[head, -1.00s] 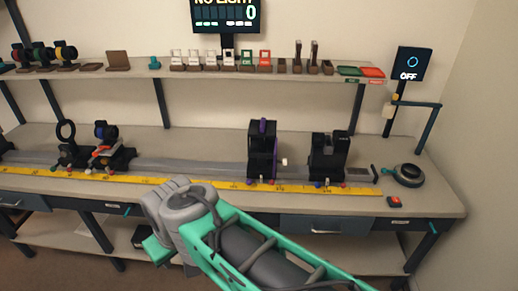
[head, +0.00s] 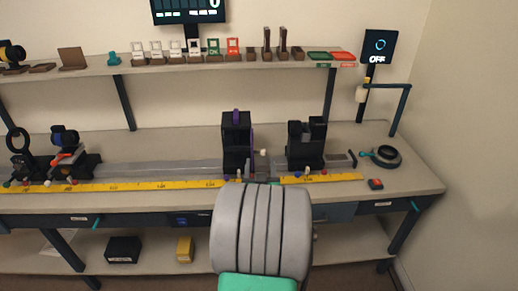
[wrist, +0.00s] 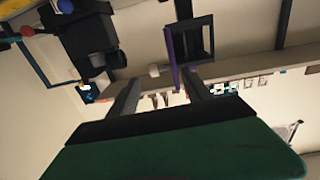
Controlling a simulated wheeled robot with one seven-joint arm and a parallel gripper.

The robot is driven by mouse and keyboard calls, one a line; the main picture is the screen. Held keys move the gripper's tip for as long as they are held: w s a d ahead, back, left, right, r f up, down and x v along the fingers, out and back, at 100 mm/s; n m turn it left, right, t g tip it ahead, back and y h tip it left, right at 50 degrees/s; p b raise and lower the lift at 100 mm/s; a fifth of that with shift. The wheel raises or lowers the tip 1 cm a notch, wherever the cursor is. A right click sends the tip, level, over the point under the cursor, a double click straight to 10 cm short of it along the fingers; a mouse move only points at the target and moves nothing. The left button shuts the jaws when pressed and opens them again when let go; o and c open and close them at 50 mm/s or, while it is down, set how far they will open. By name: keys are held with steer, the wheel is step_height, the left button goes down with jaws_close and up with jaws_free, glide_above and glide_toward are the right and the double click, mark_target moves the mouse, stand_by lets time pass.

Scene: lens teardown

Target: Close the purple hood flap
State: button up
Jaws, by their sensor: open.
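The purple hood flap shows as a thin purple strip (head: 252,150) at the right side of a black box-shaped hood (head: 236,145) on the bench rail. A purple piece (head: 236,116) tops the hood. In the wrist view, the flap (wrist: 171,58) is seen nearly edge-on beside the square black frame (wrist: 211,40), whose opening is uncovered, so the flap stands open. My gripper (wrist: 160,92) is open and empty, its two grey fingers pointing toward the hood, with the flap's near end between their directions. Contact cannot be told.
A black twin-post mount (head: 306,145) stands right of the hood, with a pale knob (head: 263,157) between them. A yellow ruler (head: 120,185) runs along the bench front. A round dark device (head: 387,156) sits at right. Bench behind the rail is clear.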

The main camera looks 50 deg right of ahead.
steer(key=p+x, duration=0.1)
steer(key=x, duration=0.9)
steer(key=shift+w, duration=0.1)
steer(key=shift+c, duration=0.6)
steer(key=c, duration=0.9)
jaws_close()
